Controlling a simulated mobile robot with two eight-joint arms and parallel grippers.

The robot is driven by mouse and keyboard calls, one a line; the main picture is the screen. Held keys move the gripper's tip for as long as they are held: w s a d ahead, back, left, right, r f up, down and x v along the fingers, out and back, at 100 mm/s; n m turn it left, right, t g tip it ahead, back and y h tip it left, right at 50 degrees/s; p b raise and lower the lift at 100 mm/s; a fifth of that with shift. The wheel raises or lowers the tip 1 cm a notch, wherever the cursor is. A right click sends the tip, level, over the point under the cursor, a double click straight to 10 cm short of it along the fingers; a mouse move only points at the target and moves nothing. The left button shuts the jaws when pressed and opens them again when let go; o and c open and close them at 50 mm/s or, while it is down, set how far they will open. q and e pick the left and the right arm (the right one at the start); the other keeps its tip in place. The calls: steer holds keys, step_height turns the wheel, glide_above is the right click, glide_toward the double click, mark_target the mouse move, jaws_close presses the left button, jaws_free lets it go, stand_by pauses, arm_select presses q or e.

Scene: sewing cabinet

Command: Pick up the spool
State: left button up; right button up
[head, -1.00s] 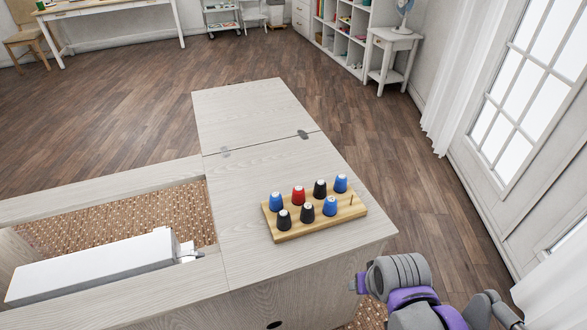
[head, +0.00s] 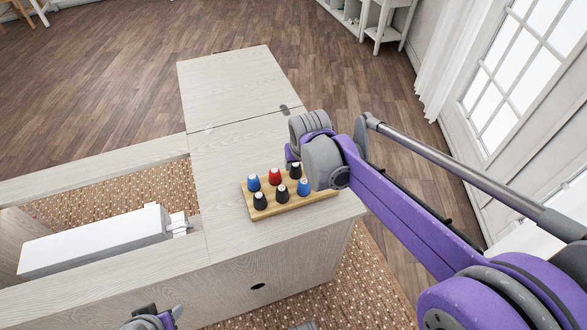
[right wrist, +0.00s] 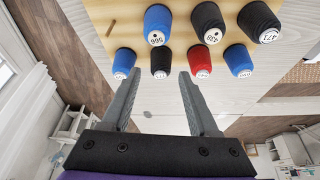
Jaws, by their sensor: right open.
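A wooden rack (head: 318,198) on the cabinet top holds two rows of spools. In the head view, the near row has a black spool (head: 260,201), a second black spool (head: 282,195) and a blue one (head: 304,187). The far row shows a blue spool (head: 253,182), a red one (head: 275,177) and a black one (head: 295,171). My right gripper (right wrist: 159,78) is open and empty; its fingertips point at the far-row black spool (right wrist: 160,63), which appears between them. My arm hides the far-row right blue spool in the head view; it shows in the wrist view (right wrist: 124,62).
A white sewing machine (head: 95,240) lies in the cabinet's recess at left. The cabinet top (head: 235,90) behind the rack is clear. My left gripper (head: 158,318) is partly visible at the bottom edge. A window (head: 510,65) is at right.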

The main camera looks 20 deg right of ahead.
mark_target(296, 166)
steer(key=x, duration=0.3)
steer(key=w+x, duration=0.1)
steer(key=x, duration=0.2)
steer(key=shift+w+f+b, duration=0.1)
steer(key=shift+w+b, duration=0.05)
steer(key=shift+b, duration=0.25)
jaws_close()
